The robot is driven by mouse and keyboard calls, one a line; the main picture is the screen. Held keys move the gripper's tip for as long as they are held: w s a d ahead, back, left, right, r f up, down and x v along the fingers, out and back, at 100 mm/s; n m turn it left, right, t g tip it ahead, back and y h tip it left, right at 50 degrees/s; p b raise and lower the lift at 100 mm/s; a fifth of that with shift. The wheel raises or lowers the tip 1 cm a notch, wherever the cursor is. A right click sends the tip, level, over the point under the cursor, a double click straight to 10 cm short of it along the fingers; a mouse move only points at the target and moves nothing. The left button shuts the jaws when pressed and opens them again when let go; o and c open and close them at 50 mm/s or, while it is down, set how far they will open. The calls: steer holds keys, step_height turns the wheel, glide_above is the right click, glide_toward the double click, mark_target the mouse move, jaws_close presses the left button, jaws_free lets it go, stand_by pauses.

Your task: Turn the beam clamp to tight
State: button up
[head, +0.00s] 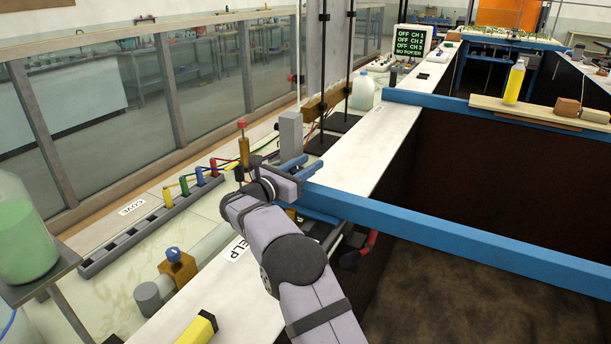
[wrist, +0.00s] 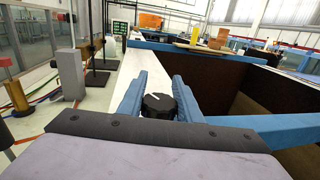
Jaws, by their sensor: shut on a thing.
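The beam clamp's black round knob (wrist: 158,106) shows in the wrist view, with a short white mark on its top slanting across it. My gripper (wrist: 160,88) has its two blue fingers on either side of the knob and is shut on it. In the head view my gripper (head: 300,165) is at the left end of the near blue beam (head: 440,227), and the knob cannot be made out there. The beam also shows in the wrist view (wrist: 275,122), running off to the right. No readable tight marking shows near the knob.
A grey upright block (head: 291,134) and a brass valve with a red top (head: 243,148) stand close left of my gripper. A dark open tank lies right of the white ledge (head: 372,150). Stands with black rods rise behind. A monitor (head: 411,41) reads "NO POWER".

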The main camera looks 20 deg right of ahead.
mark_target(291, 172)
steer(key=shift+s+d+f+m+g+h, duration=0.1)
steer(key=shift+s+m+g+h, duration=0.05)
steer(key=shift+m+g+h, duration=0.35)
steer(key=shift+g, duration=0.3)
steer(key=shift+s+d+m+g+h+p, duration=0.15)
steer(key=shift+m+g+h+p, duration=0.1)
steer(key=shift+m+g+p, duration=0.35)
steer(key=shift+s+m+g+h+p, duration=0.15)
steer(key=shift+m+g+h+p, duration=0.2)
steer(key=shift+g, duration=0.35)
steer(key=o, duration=1)
steer(key=shift+o, duration=0.2)
steer(key=shift+b+v, duration=1.35)
steer(key=shift+v, duration=2.35)
